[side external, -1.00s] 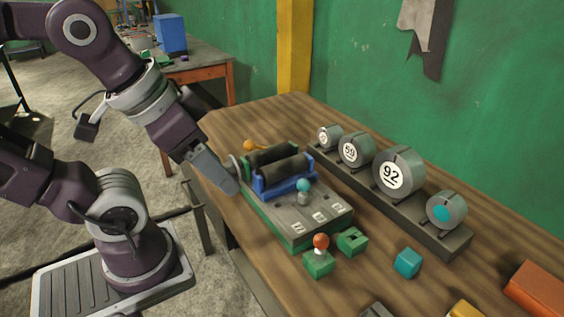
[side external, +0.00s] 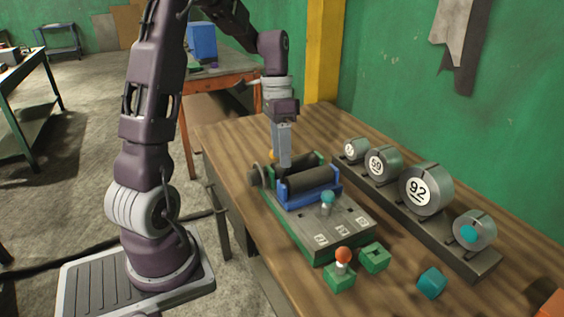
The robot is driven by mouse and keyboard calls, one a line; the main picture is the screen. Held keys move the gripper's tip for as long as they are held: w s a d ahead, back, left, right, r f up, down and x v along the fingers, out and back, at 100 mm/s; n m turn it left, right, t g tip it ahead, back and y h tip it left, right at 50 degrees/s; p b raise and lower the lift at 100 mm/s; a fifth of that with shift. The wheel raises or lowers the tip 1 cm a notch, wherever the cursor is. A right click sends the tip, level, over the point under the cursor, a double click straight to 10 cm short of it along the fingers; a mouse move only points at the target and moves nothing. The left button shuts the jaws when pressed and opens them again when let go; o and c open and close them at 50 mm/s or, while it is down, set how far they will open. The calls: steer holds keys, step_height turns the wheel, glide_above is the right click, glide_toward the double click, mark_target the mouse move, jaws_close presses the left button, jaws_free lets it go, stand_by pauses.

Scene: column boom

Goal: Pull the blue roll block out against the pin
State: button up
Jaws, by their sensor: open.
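The blue roll block (side external: 308,193) sits on the grey and green fixture (side external: 348,226) and cradles a dark roller (side external: 312,179). A second dark roller lies behind it in a green block (side external: 318,158). A teal-topped pin (side external: 327,200) stands on the fixture in front of the blue block. My gripper (side external: 283,160) points down just behind the blue block, over the rear roller's area. It is open, though its two fingers overlap in this view. Whether it touches a roller or block cannot be told.
A rack of numbered discs (side external: 425,188) runs along the right. An orange-topped peg in a green block (side external: 341,276), a green slotted block (side external: 375,257) and a teal cube (side external: 431,282) lie in front. The wooden table (side external: 235,140) is clear at the back left.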

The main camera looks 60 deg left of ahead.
steer(key=shift+s+d+f, duration=0.1)
steer(key=shift+d+f, duration=0.05)
steer(key=shift+f, duration=0.6)
steer(key=shift+d+f, duration=0.15)
steer(key=shift+f, duration=0.55)
jaws_close()
